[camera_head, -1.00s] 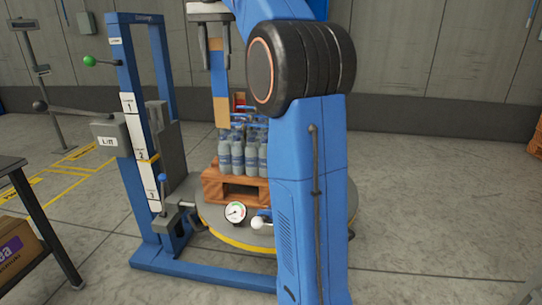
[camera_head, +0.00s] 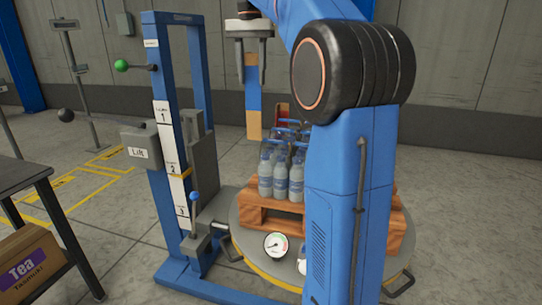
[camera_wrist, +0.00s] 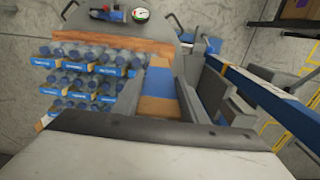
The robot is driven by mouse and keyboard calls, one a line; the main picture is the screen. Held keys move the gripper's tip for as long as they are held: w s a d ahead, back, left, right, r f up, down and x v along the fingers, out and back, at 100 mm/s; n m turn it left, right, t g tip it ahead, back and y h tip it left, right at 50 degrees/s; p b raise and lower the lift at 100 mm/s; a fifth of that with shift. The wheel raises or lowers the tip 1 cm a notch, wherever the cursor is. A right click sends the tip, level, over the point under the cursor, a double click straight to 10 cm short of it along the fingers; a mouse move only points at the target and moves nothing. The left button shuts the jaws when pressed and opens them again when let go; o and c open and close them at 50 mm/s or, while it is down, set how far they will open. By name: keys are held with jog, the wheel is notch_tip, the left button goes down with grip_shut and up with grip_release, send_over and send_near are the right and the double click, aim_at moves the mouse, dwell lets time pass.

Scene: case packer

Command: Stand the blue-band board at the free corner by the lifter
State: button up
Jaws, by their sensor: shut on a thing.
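The blue-band board (camera_head: 254,95) is a tan upright strip with a blue band around its middle. My gripper (camera_head: 251,50) is shut on its upper end and holds it upright, hanging beside the bottles. In the wrist view the board (camera_wrist: 158,82) shows between my fingers. The lifter (camera_head: 163,120) is a blue frame marked Lift with numbered levels, left of the board. A wooden pallet (camera_head: 262,216) with bottles (camera_head: 281,178) stands on the round turntable (camera_head: 247,238). The board's lower end appears above the pallet's left rear; contact cannot be told. My arm hides the pallet's right part.
A pressure gauge (camera_head: 276,245) sits at the turntable's front. A lever with a blue knob (camera_head: 194,198) stands by the lifter's foot. A dark table (camera_head: 25,180) with a Tea carton (camera_head: 28,268) beneath is at the left. Open floor lies at the right.

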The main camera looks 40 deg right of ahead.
notch_tip(320, 180, down, 24)
dwell(0.7)
jog(key=o, duration=0.9)
jog(key=shift+o, duration=0.2)
jog(key=shift+r, duration=0.1)
notch_tip(320, 180, up, 12)
jog(key=s+a+f+n+t, duration=0.1)
jog(key=s+a+f+n, duration=0.3)
jog(key=s, duration=0.4)
jog(key=s+a+f+n+t, duration=0.2)
jog(key=s+a+f, duration=0.2)
jog(key=s+a, duration=0.35)
jog(key=s+a+f+n+t, duration=0.1)
jog(key=s+a+f+n, duration=0.2)
jog(key=s+f, duration=1.1)
jog(key=shift+s+a+f+n+t, duration=0.25)
jog(key=shift+a+n+t, duration=0.15)
jog(key=shift+n, duration=0.3)
